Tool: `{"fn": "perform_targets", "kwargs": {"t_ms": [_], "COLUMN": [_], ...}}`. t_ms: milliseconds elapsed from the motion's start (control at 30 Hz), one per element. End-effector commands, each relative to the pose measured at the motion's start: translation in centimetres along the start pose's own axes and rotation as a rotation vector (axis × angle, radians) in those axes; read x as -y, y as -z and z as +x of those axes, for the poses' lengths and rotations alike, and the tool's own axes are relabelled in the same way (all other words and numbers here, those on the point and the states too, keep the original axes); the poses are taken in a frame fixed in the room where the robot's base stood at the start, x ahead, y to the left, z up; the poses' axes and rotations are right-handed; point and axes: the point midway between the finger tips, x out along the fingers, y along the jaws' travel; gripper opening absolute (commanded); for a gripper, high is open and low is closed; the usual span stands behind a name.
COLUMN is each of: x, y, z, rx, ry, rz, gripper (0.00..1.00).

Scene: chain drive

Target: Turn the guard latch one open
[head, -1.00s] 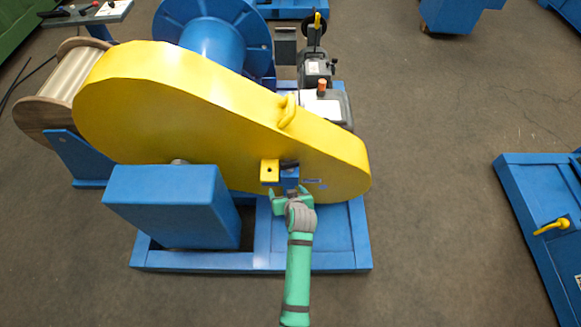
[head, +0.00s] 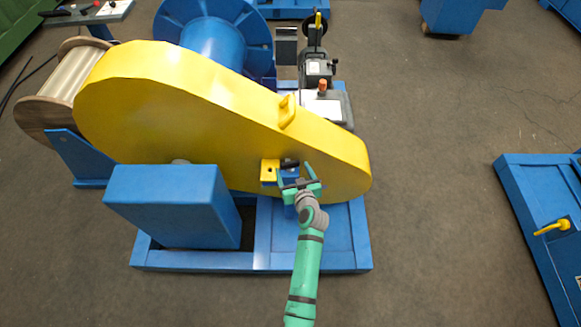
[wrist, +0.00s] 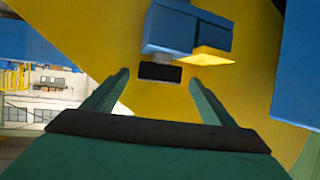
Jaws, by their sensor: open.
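The yellow guard (head: 200,110) covers the chain drive. On its lower right face, in the head view, a latch assembly shows a yellow block (head: 269,171) and a dark piece (head: 289,163). In the wrist view I see a blue block (wrist: 185,30), a yellow tab (wrist: 212,60) and a dark rectangular piece (wrist: 160,72). My gripper (head: 295,170) is open in front of the assembly. In the wrist view its green fingers (wrist: 158,78) point at the guard, with the dark piece between their tips. I cannot tell whether they touch anything.
A blue box-shaped housing (head: 165,205) stands left of my arm, on the blue base frame (head: 330,260). A yellow handle (head: 288,112) sits on the guard's upper edge. Another blue unit with a yellow lever (head: 552,227) is at far right. The floor between is clear.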

Motion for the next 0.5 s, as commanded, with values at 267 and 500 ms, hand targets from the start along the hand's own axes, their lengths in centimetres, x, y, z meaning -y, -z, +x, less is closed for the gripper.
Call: {"fn": "perform_targets", "kwargs": {"t_ms": [267, 500], "x": [0.0, 0.0], "y": [0.0, 0.0], "z": [2.6, 2.8], "rx": [0.0, 0.0], "ry": [0.0, 0.0], "rz": [0.0, 0.0], "gripper": [0.78, 0.78]}}
